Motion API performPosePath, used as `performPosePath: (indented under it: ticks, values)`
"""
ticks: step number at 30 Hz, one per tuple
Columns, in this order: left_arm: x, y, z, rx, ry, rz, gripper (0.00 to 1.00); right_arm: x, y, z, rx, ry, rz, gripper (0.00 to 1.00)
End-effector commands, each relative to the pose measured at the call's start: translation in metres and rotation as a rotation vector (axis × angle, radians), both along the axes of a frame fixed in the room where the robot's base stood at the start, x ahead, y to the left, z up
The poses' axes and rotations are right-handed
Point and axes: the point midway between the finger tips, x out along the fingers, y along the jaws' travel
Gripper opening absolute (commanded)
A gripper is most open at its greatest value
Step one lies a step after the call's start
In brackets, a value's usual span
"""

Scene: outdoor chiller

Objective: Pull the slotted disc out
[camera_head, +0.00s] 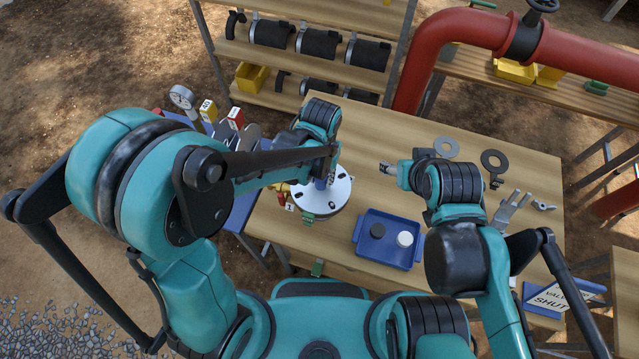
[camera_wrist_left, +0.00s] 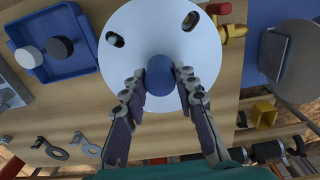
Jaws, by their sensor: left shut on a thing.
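The white slotted disc (camera_head: 338,193) lies flat on a round fitting at the left of the table, with dark slots near its rim. A blue knob (camera_wrist_left: 160,72) stands at its middle. In the left wrist view the disc (camera_wrist_left: 150,35) fills the upper middle, with two slots showing. My left gripper (camera_head: 326,178) is above the disc, its fingers on either side of the blue knob and shut on it. My arm partly hides the knob in the head view. My right gripper (camera_head: 386,169) hovers over the table right of the disc; its finger opening is too small to judge.
A blue tray (camera_head: 363,252) with a black and a white puck sits right of the disc. Grey ring tools (camera_head: 493,162) lie at the back right. A red-handled valve (camera_wrist_left: 225,8) is close beside the disc. Red pipe (camera_head: 425,60) stands behind the table.

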Motion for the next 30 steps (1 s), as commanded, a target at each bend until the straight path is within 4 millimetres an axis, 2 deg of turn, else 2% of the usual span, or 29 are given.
performPosePath:
  ticks: [17, 30]
  values:
    - [0.000, 0.000, 0.011, 0.000, 0.000, 0.000, 0.00, 0.000, 0.000, 0.007, 0.000, 0.000, 0.000, 0.57]
    - [0.000, 0.000, 0.039, 0.000, 0.000, 0.000, 0.00, 0.000, 0.000, 0.027, 0.000, 0.000, 0.000, 0.57]
